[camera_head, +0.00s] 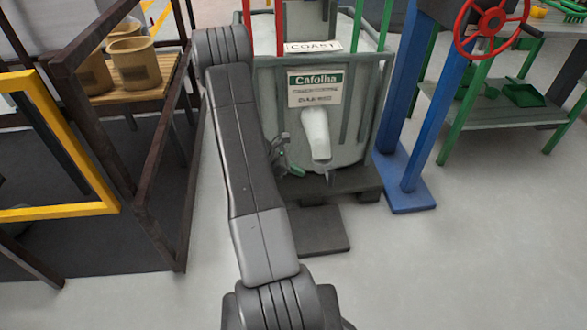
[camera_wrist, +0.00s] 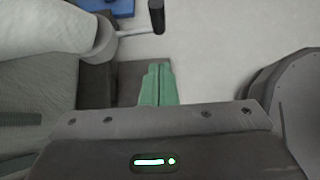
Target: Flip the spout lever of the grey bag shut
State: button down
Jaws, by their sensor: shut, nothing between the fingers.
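The grey bag (camera_head: 270,120) stands in a frame on a dark pallet, with a "Cafolha" label on its front. Its pale spout (camera_head: 315,135) hangs from the front, below the label. In the wrist view the spout (camera_wrist: 98,40) is at the upper left. A thin lever (camera_wrist: 135,33) sticks out from it to the right and ends in a dark handle (camera_wrist: 157,16). My gripper (camera_head: 294,170) is to the left of the spout's lower end. In the wrist view its green fingers (camera_wrist: 158,82) are together and empty, below the lever in the picture and apart from it.
A blue post (camera_head: 410,100) with a red handwheel (camera_head: 492,20) stands right of the bag. A green-legged bench (camera_head: 500,105) is farther right. A dark brown frame (camera_head: 165,160) and a yellow frame (camera_head: 60,212) stand at left. The floor at front right is clear.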

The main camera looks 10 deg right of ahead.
jog(key=d+f+b, duration=0.1)
jog(key=d+f, duration=0.2)
jog(key=d, duration=0.4)
jog(key=shift+w+d+f, duration=0.15)
jog(key=shift+d+f, duration=0.15)
jog(key=shift+d, duration=0.1)
jog(key=shift+d, duration=0.1)
